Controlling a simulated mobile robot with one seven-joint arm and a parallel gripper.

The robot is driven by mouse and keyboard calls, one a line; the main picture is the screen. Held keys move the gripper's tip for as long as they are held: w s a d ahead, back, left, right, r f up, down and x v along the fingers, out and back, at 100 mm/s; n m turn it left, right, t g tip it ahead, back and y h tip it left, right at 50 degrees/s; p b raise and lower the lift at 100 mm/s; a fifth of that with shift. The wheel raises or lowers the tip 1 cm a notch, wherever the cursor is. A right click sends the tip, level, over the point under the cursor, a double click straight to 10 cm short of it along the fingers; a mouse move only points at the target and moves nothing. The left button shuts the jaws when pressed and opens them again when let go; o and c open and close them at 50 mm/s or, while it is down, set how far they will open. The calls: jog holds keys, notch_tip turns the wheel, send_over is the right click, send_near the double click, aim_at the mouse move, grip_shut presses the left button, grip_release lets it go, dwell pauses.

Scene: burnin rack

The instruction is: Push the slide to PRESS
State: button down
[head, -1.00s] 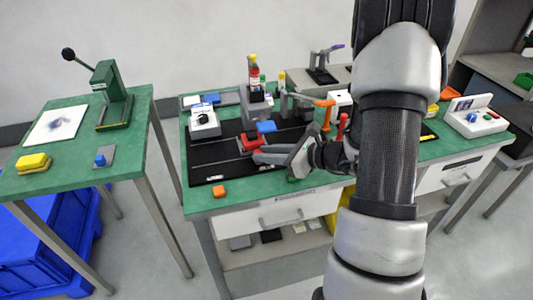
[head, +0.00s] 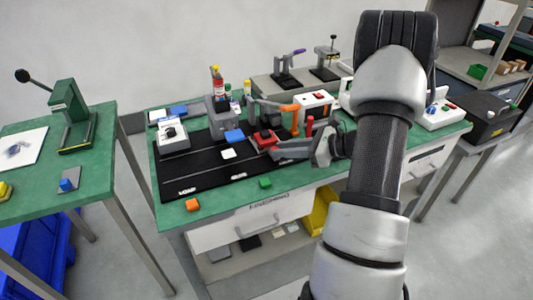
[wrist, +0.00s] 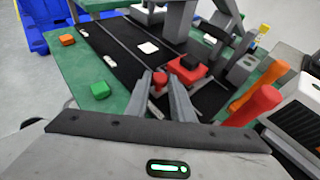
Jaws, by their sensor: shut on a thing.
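The lettering at the board's left end (head: 187,190) is too small to read surely. I cannot make out a PRESS mark.
Green (head: 265,183) and orange (head: 193,205) blocks lie on the front bench top. A red post (head: 309,126) and a white box (head: 315,103) stand close to the gripper's right.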

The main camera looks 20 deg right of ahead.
jog(key=shift+d, duration=1.5)
jog(key=c, duration=1.6)
grip_release()
jog(key=shift+o, duration=0.2)
jog(key=p+v, duration=0.2)
jog(key=v, duration=1.5)
jog(key=shift+s, duration=0.25)
jog(key=shift+d, duration=0.15)
